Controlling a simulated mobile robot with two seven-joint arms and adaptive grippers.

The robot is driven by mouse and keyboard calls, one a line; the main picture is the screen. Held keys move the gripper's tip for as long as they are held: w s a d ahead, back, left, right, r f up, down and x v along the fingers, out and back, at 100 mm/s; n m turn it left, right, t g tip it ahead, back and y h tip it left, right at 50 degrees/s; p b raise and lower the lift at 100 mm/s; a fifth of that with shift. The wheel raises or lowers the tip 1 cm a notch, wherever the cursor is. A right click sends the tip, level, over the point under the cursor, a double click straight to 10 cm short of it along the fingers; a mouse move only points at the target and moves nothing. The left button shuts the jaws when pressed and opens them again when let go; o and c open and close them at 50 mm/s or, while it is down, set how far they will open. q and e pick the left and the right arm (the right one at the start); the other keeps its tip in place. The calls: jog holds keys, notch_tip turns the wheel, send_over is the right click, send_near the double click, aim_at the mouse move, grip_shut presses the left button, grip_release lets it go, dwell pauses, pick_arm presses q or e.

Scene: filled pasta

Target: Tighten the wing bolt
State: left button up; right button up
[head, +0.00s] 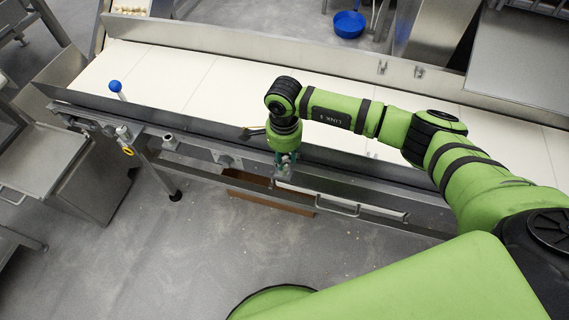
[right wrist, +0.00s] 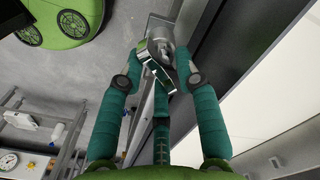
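The wing bolt (right wrist: 161,73) is a shiny metal piece. It shows in the right wrist view between the tips of my right gripper's teal fingers, in front of a grey metal bracket. My right gripper (head: 284,163) is at the near side rail of the conveyor in the head view, pointing down. The right wrist view shows its fingers (right wrist: 160,62) bent inward on both sides of the bolt, with a third finger below. I cannot tell whether the tips touch the bolt. In the head view the bolt is too small and covered to make out clearly. My left gripper is not in view.
The white conveyor belt (head: 170,75) runs behind my right arm between metal side walls. A blue-knobbed lever (head: 116,87) stands at its left end. A handled metal panel (head: 340,207) is below the rail. The grey floor in front is mostly clear.

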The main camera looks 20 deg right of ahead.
jog(key=shift+w, duration=0.2)
jog(key=shift+s+r, duration=0.15)
jog(key=shift+r, duration=0.05)
dwell(0.5)
grip_shut()
jog(key=shift+r, duration=0.1)
